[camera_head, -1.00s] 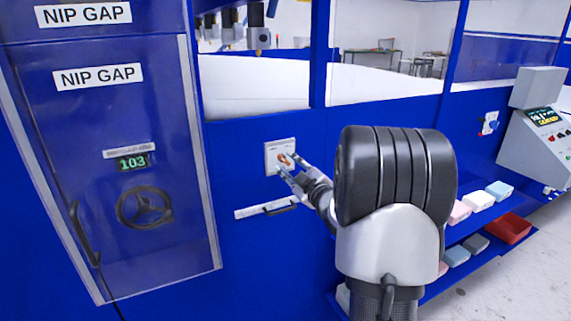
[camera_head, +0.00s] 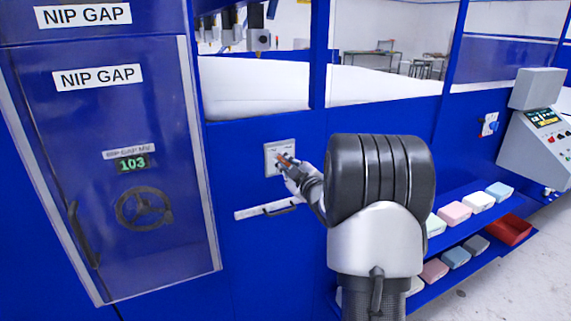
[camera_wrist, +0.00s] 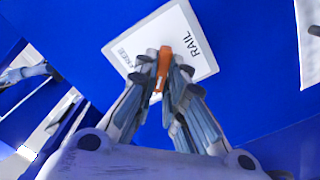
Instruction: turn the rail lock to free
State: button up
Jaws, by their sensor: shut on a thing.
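The rail lock is an orange knob (camera_wrist: 163,66) on a white plate (camera_wrist: 190,32) marked RAIL, fixed to the blue machine front. The plate also shows in the head view (camera_head: 271,166), left of my arm. My gripper (camera_wrist: 160,66) is shut on the orange knob, with one finger on each side of it. In the head view my gripper (camera_head: 285,163) covers most of the knob.
Below the plate is a drawer-like handle (camera_head: 283,210) with a white label. A door marked NIP GAP (camera_head: 97,77) with a handwheel stands left. Shelves with several foam blocks (camera_head: 480,201) and a red bin (camera_head: 508,230) are right, near a grey control console (camera_head: 535,130).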

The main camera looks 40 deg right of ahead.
grip_shut()
jog(key=m, duration=0.3)
jog(key=shift+d+r+m+p, duration=0.1)
jog(key=shift+m+p, duration=0.3)
jog(key=m+p, duration=0.1)
jog(key=m, duration=0.3)
jog(key=m+p, duration=0.2)
jog(key=m, duration=0.3)
jog(key=m+p, duration=0.2)
jog(key=m, duration=0.3)
jog(key=shift+s+d, duration=0.1)
jog(key=shift+d, duration=0.25)
